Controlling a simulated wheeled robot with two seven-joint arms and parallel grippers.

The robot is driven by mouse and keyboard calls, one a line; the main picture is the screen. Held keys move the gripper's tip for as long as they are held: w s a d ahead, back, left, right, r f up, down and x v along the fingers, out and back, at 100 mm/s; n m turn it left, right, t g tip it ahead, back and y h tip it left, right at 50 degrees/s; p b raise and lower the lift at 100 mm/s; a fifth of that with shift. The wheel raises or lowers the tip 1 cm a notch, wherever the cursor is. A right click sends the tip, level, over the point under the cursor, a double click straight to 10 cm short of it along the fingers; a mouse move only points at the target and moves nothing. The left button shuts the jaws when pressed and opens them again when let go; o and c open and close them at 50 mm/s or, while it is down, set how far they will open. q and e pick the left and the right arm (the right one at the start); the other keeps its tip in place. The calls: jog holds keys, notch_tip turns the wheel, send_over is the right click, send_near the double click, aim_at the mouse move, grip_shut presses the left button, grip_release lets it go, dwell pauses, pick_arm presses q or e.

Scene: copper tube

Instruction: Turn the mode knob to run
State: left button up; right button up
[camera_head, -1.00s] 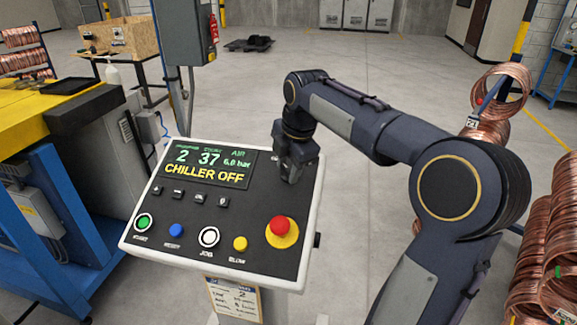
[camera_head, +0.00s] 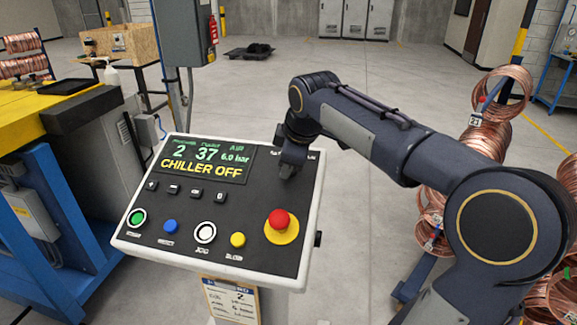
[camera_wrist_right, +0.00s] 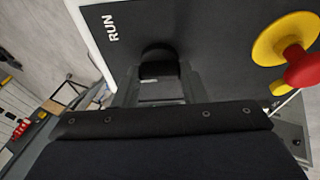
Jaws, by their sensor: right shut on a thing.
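The control panel (camera_head: 262,205) stands in front of me, with a screen (camera_head: 207,163) reading "CHILLER OFF". My right gripper (camera_head: 287,172) is at the panel's upper right and hides the mode knob in the head view. In the right wrist view the dark knob (camera_wrist_right: 158,52) sits between the fingers of the right gripper (camera_wrist_right: 157,80), which is shut on it. A white "RUN" label (camera_wrist_right: 111,28) shows on the panel left of the knob. Which way the knob points is hard to tell. My left gripper is out of view.
A red emergency stop (camera_head: 280,220) on a yellow base is just below the right gripper. Green, blue, white and yellow buttons line the panel's lower edge. Copper coils (camera_head: 487,135) stand at the right, behind my arm. A yellow-topped bench (camera_head: 60,110) is at left.

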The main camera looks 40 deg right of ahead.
jog(key=m+h+b, duration=0.1)
jog(key=m+b, duration=0.1)
jog(key=m, duration=0.3)
jog(key=shift+a+f+t, duration=0.1)
jog(key=shift+t, duration=0.3)
jog(key=shift+m+h+b, duration=0.8)
jog(key=shift+m+b, duration=0.15)
jog(key=shift+m, duration=1.15)
jog(key=o, duration=1)
jog(key=v, duration=0.8)
